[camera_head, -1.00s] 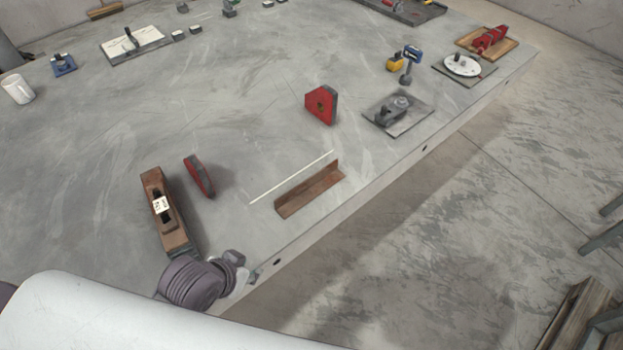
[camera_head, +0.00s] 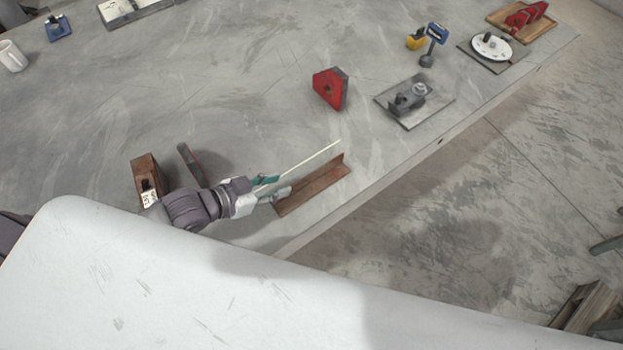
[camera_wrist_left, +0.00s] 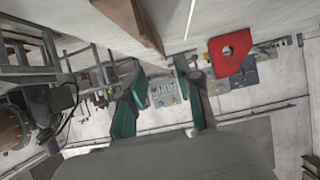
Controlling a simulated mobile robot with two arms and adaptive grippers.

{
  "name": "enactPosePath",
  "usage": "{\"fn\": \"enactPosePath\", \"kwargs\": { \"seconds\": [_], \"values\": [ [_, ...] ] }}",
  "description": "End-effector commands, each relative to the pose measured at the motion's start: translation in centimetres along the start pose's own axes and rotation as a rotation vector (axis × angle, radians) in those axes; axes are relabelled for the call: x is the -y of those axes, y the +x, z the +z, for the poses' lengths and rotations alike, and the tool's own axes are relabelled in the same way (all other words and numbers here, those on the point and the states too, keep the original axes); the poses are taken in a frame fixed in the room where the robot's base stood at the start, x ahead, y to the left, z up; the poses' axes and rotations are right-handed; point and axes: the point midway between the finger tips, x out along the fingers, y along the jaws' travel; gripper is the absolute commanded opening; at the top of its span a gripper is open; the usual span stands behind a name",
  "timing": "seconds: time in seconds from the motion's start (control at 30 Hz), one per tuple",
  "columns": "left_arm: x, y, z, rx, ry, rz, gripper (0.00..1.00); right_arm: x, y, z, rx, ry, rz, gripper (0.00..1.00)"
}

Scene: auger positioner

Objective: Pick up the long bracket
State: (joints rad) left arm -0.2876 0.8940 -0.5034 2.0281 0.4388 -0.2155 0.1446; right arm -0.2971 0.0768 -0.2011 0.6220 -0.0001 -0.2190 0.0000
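The long bracket (camera_head: 315,184) is a rusty brown angle piece lying near the table's front edge. It also shows at the top of the left wrist view (camera_wrist_left: 128,18). My left gripper (camera_head: 273,188) is at the bracket's left end, its fingers apart and nothing seen between them. In the left wrist view its two teal-sided fingers (camera_wrist_left: 160,76) are spread, with the bracket beyond the tips. Whether a finger touches the bracket I cannot tell. My right gripper is not in view.
A thin white rod (camera_head: 312,158) lies just behind the bracket. A grey plate with a clamp (camera_head: 412,101) is at right.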

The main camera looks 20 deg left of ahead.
Motion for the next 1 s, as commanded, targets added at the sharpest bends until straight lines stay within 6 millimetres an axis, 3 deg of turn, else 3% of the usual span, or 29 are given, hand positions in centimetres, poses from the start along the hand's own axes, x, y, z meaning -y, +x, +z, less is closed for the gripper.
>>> {"fn": "enactPosePath", "kwargs": {
  "seconds": [0.17,0.47,0.7,1.0],
  "values": [
    [0.1,3.5,-0.2,-0.003,-0.001,-0.003,0.34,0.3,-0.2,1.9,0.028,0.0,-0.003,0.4],
    [0.0,5.9,-0.1,0.001,-0.001,-0.002,0.34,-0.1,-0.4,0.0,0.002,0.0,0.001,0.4],
    [-0.3,9.5,0.1,0.001,-0.001,-0.002,0.34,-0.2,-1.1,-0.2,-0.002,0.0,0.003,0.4],
    [-0.3,10.5,0.2,0.001,0.001,-0.001,0.34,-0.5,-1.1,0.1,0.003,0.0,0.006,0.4]
  ]
}}
